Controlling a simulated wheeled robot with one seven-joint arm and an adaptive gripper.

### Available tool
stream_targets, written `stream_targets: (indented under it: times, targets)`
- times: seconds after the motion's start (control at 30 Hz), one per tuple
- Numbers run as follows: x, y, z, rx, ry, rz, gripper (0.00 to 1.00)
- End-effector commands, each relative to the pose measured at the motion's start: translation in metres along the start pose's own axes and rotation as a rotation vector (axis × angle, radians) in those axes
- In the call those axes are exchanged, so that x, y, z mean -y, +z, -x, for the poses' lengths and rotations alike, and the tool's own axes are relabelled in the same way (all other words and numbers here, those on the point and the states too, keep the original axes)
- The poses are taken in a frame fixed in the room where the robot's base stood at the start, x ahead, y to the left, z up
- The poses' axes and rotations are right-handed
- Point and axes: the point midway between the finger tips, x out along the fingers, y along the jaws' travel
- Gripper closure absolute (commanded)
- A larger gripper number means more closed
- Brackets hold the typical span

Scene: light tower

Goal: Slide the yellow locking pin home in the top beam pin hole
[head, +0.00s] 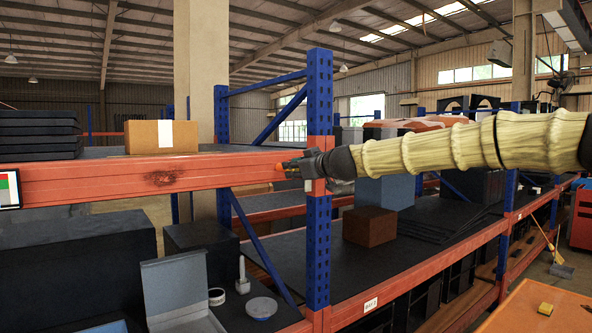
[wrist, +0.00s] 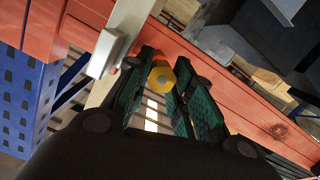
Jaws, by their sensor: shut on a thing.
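The yellow locking pin (wrist: 162,80) sits between my gripper's (wrist: 164,72) green-padded fingers in the wrist view, its yellow end facing the camera. My gripper is shut on it. In the head view my gripper (head: 297,164) is at the blue rack post (head: 319,85), by the right end of the orange top beam (head: 95,182). A small orange tip shows at its fingers there. The top beam also shows in the wrist view (wrist: 262,125). The pin hole is hidden, so I cannot tell whether the pin is in it.
A pale metal piece (wrist: 118,40) is close to the left finger in the wrist view. A cardboard box (head: 162,137) stands on the top shelf. A dark scorched patch (head: 160,179) marks the beam. A grey open case (head: 178,287) and a brown box (head: 369,227) are lower down.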

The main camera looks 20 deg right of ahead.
Motion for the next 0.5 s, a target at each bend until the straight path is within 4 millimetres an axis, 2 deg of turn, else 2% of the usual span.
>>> stream_targets:
  times: [0.5]
  targets:
    - [-0.0005,-0.0011,-0.0099,0.000,0.001,0.000,1.00]
